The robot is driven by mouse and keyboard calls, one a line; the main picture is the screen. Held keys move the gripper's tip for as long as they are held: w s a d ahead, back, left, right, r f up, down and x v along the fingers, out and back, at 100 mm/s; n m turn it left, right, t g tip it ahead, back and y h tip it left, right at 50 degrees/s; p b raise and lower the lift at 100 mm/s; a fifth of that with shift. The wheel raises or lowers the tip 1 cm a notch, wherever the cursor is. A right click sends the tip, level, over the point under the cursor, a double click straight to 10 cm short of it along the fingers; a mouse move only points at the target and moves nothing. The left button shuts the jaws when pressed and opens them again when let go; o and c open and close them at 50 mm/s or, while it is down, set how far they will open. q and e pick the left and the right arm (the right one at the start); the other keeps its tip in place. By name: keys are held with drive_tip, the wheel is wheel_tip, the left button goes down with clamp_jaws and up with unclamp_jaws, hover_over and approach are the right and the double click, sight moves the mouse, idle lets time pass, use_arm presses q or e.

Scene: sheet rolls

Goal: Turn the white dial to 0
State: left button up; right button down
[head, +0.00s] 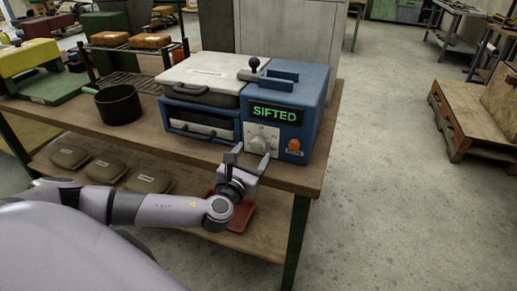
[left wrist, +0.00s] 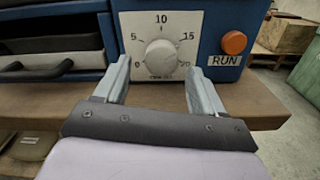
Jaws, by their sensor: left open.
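The white dial (head: 259,145) is a round knob on a white plate, low on the front of the blue machine (head: 312,95). In the left wrist view the dial (left wrist: 162,57) sits inside a scale reading 0, 5, 10, 15 and 20, with 0 at lower left. I cannot make out where its pointer stands. My left gripper (head: 248,159) is just in front of the dial, open and empty. In the left wrist view its fingers (left wrist: 157,80) stand apart, one to each side of the dial and slightly below it. My right gripper is not in view.
An orange button (left wrist: 233,42) marked RUN is right of the dial. The green display (head: 274,113) reads SIFTED. A drawer handle (head: 198,136) is at left. A black pot (head: 119,105) stands on the wooden bench (head: 310,177). Several tan packs (head: 108,169) lie on the shelf below.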

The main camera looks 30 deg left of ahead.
sight(256, 149)
use_arm(q)
drive_tip(key=shift+x, duration=1.95)
drive_tip(key=shift+d, duration=0.1)
drive_tip(key=shift+c, duration=0.3)
drive_tip(key=c, duration=0.9)
drive_tip(key=shift+c, duration=0.2)
drive_tip(key=shift+f, duration=0.1)
